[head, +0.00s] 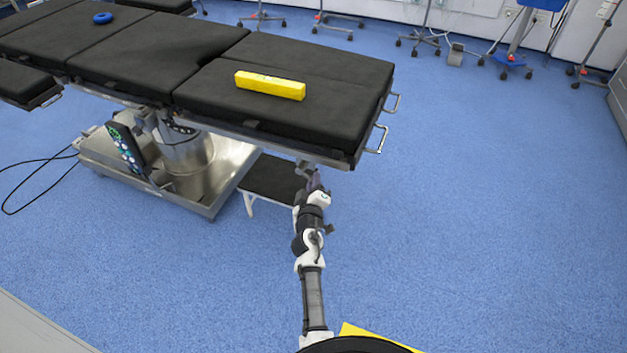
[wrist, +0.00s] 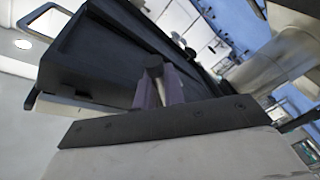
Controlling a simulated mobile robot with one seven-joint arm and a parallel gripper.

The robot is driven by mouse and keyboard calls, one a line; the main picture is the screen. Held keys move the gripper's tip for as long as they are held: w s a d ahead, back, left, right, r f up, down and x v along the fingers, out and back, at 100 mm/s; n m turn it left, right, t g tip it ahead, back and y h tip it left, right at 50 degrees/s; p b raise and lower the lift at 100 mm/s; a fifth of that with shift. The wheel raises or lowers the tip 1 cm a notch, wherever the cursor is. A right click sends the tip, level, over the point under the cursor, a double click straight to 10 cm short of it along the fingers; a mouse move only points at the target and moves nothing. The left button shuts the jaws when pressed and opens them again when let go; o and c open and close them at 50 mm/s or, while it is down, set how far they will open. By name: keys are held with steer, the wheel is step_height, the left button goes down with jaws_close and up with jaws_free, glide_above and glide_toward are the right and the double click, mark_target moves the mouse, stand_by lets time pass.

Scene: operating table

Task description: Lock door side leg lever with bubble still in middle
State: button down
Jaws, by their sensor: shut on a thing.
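The black-padded leg section (head: 300,62) of the operating table is at the upper middle of the head view. A yellow spirit level (head: 270,86) lies on it; its bubble is too small to read. My gripper (head: 313,178) reaches up under the near edge of this section, close to its right corner. In the wrist view my gripper (wrist: 160,88) has its purple fingers closed on a dark, round-ended lever (wrist: 154,66) beneath the table. The lever itself is hidden in the head view, and its lock state cannot be told.
A black-topped step stool (head: 272,178) stands left of my arm under the table. The steel table base (head: 200,185) and a hanging hand control (head: 125,147) are further left. A blue ring (head: 102,18) lies on the far pad. The blue floor at right is clear.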

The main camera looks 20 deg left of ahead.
steer(key=r+n+p, duration=0.1)
steer(key=p, duration=0.1)
steer(key=r+n+p, duration=0.1)
steer(key=p, duration=0.2)
steer(key=shift+d+g+h, duration=0.3)
steer(key=shift+d+g, duration=0.05)
steer(key=shift+g, duration=0.05)
steer(key=n+p, duration=0.1)
steer(key=p, duration=0.1)
steer(key=r+n+p, duration=0.1)
steer(key=p, duration=0.1)
steer(key=shift+d+n+g, duration=0.1)
steer(key=shift+n+g, duration=0.2)
steer(key=shift+r+n+h+p, duration=0.25)
steer(key=shift+n+h+p, duration=0.4)
steer(key=shift+p, duration=0.6)
steer(key=c, duration=1.5)
jaws_free()
steer(key=shift+f, duration=0.15)
